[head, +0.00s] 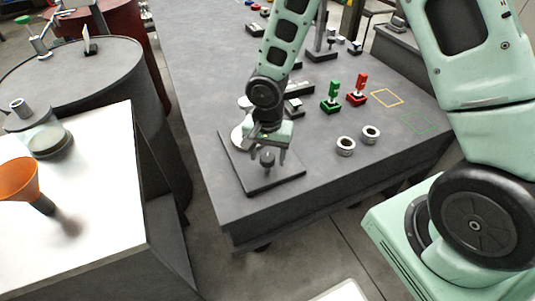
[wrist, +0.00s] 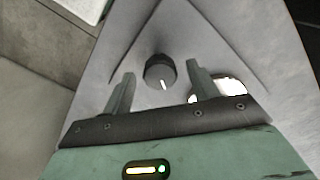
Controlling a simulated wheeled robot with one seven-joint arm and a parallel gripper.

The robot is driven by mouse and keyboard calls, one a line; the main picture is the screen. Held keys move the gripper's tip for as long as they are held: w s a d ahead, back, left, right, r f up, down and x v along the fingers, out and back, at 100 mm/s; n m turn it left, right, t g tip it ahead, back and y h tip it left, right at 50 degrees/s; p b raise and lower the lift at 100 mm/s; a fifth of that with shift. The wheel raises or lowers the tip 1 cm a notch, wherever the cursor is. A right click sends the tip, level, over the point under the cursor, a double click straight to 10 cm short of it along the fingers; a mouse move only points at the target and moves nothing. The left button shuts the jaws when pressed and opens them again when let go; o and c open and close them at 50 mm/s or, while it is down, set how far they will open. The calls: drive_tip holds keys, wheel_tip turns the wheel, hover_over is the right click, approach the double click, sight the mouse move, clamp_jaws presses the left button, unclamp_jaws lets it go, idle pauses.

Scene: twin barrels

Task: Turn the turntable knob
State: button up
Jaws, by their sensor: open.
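The turntable knob (head: 268,160) is a small dark knob on a flat dark base plate (head: 262,185) near the table's front left corner. In the wrist view the knob (wrist: 160,71) is round and dark with a white mark on its lower edge. My gripper (head: 268,156) is above the plate at the knob. In the wrist view my gripper (wrist: 160,82) is open, with one finger on each side of the knob and a visible gap to both. A pale disc (head: 238,137) on the plate is partly hidden behind my gripper.
Two metal rings (head: 346,146) lie right of the plate. A green piece (head: 331,95) and a red piece (head: 358,90) stand farther back. Yellow and green outlines mark bare table at the right. A white-topped stand with an orange funnel (head: 18,180) is at left.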

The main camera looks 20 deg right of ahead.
drive_tip(key=c, duration=1)
drive_tip(key=shift+n, duration=0.3)
